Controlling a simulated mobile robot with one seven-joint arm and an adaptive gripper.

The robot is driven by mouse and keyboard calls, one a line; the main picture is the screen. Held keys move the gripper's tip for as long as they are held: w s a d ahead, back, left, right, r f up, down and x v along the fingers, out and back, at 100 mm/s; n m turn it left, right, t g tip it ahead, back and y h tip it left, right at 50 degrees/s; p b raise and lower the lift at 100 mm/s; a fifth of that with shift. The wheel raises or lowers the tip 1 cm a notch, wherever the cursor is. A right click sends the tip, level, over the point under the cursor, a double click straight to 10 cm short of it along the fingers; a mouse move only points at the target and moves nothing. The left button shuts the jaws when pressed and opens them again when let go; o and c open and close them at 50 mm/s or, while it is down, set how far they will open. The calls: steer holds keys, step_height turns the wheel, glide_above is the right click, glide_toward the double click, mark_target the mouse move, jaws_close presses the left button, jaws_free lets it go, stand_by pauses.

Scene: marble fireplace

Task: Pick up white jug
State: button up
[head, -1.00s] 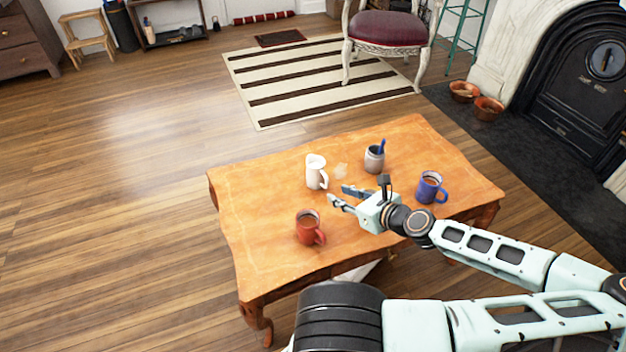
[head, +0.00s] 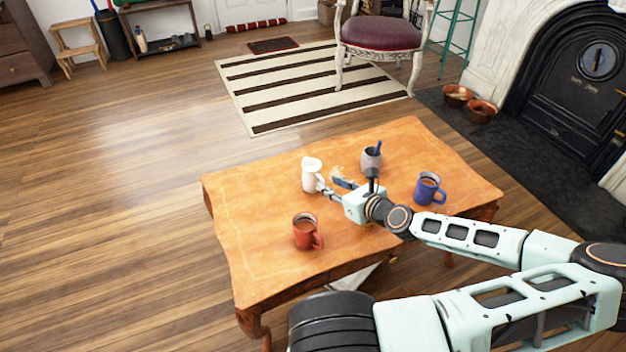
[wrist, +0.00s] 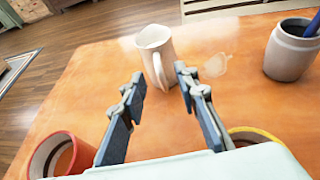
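The white jug (head: 311,175) stands upright on the wooden table (head: 250,230), left of the table's far middle. It also shows in the wrist view (wrist: 154,50), just beyond the fingertips, with its handle turned toward my gripper. My gripper (head: 330,186) is low over the table, close to the jug on its right and near side. In the wrist view my gripper (wrist: 158,82) has its two fingers spread apart with nothing between them. The jug's handle lies roughly in line with the gap. Whether a finger touches the jug cannot be told.
A red mug (head: 306,235) stands at the near left, and a blue mug (head: 428,188) at the right. A grey pot (head: 371,160) with a blue item stands behind my gripper. A small pale, translucent item (wrist: 217,65) lies right of the jug. The table's left part is clear.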

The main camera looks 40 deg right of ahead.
mark_target(324, 182)
steer(key=x, duration=0.1)
steer(key=b+x, duration=0.1)
steer(key=x, duration=0.1)
steer(key=shift+a+f, duration=0.1)
steer(key=shift+f, duration=0.25)
steer(key=shift+w+f+b, duration=0.2)
steer(key=shift+w+b, duration=0.1)
steer(key=shift+w, duration=0.4)
steer(key=shift+c, duration=0.5)
jaws_close()
steer(key=shift+r, duration=0.1)
